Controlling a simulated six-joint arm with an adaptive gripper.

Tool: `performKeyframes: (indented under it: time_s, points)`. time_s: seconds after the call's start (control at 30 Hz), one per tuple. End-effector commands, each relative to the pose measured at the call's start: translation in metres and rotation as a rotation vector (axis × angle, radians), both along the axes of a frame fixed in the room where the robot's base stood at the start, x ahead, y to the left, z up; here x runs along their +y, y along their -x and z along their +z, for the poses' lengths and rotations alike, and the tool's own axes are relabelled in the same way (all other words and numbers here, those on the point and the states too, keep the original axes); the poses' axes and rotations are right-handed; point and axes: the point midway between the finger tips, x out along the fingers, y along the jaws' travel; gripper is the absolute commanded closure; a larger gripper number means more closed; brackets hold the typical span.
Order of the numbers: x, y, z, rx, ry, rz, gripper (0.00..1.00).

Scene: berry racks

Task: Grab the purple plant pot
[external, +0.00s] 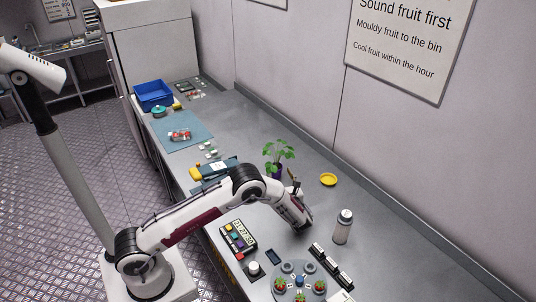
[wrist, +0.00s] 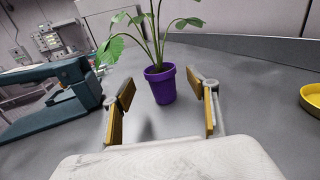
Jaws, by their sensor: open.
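The purple plant pot (wrist: 162,87) stands upright on the grey counter, with a green leafy plant (wrist: 150,30) growing from it. In the external view the pot (external: 276,171) is partly hidden behind my arm, with its leaves showing above. My gripper (wrist: 163,117) is open in the wrist view, one yellow-padded finger on each side of the picture. The pot shows between and beyond the fingers, apart from both. Nothing is between the pads. In the external view my gripper (external: 294,183) is beside the pot, its fingers hard to make out.
A yellow dish (external: 328,179) lies right of the pot, and a white bottle (external: 343,227) stands nearer the front. A dark teal device (wrist: 45,97) is to the left in the wrist view. A round tray (external: 299,297) with strawberries is at the front. Bare counter surrounds the pot.

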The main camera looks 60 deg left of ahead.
Motion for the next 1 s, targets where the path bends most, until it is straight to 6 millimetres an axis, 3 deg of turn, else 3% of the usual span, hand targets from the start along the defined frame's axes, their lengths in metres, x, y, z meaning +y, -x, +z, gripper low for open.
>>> performKeyframes:
  time_s: [0.27, 0.73, 1.0]
  points:
    - [0.004, -0.001, 0.000, 0.000, 0.000, 0.001, 0.41]
    - [0.046, -0.015, 0.001, 0.001, 0.001, 0.001, 0.41]
    - [0.049, -0.016, 0.001, 0.001, 0.001, 0.000, 0.41]
